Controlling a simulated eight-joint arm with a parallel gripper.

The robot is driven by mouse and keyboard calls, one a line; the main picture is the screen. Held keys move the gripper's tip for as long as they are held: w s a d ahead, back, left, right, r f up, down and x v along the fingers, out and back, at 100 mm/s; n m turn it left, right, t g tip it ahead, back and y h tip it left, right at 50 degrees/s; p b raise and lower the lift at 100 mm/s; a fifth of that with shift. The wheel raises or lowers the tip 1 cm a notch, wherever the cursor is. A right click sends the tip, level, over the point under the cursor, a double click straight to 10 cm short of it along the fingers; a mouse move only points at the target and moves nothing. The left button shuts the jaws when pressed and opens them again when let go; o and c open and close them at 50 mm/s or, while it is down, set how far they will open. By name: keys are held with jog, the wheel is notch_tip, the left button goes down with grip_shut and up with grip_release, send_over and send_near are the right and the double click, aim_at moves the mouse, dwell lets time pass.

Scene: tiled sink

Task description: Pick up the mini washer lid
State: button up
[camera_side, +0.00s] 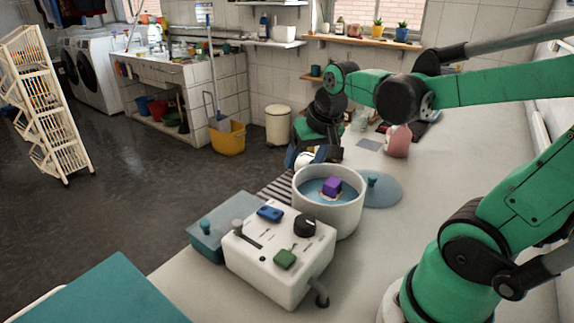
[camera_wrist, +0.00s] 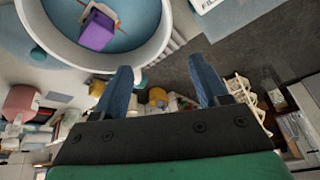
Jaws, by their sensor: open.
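The mini washer lid (camera_side: 382,190) is a round blue-grey disc with a teal knob. It lies flat on the counter, right of the white washer tub (camera_side: 343,213). In the wrist view, part of the lid, with its knob (camera_wrist: 38,53), shows at the upper left beside the tub (camera_wrist: 60,52). A purple cube (camera_side: 332,186) sits inside the tub; it also shows in the wrist view (camera_wrist: 96,32). My gripper (camera_side: 302,158) hangs just behind the tub, left of the lid and apart from it. Its two blue fingers (camera_wrist: 162,82) are spread, with nothing between them.
A white control box (camera_side: 280,255) with knobs and a teal container (camera_side: 205,235) stand in front of the tub. A pink object (camera_side: 398,141) stands behind the lid. The counter (camera_side: 440,165) right of the lid is clear. Its left edge drops to a dark floor.

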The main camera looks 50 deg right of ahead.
jog(key=s+d+f+m+g, duration=0.25)
jog(key=d+m, duration=0.45)
jog(key=d, duration=0.6)
jog(key=m+g+y, duration=0.1)
jog(key=m+g, duration=0.1)
jog(key=m, duration=0.3)
send_over(373, 177)
notch_tip(373, 177, down, 4)
jog(key=shift+w+f, duration=0.1)
jog(key=shift+f, duration=0.15)
jog(key=shift+d+f, duration=0.15)
jog(key=shift+f, duration=2.65)
grip_shut()
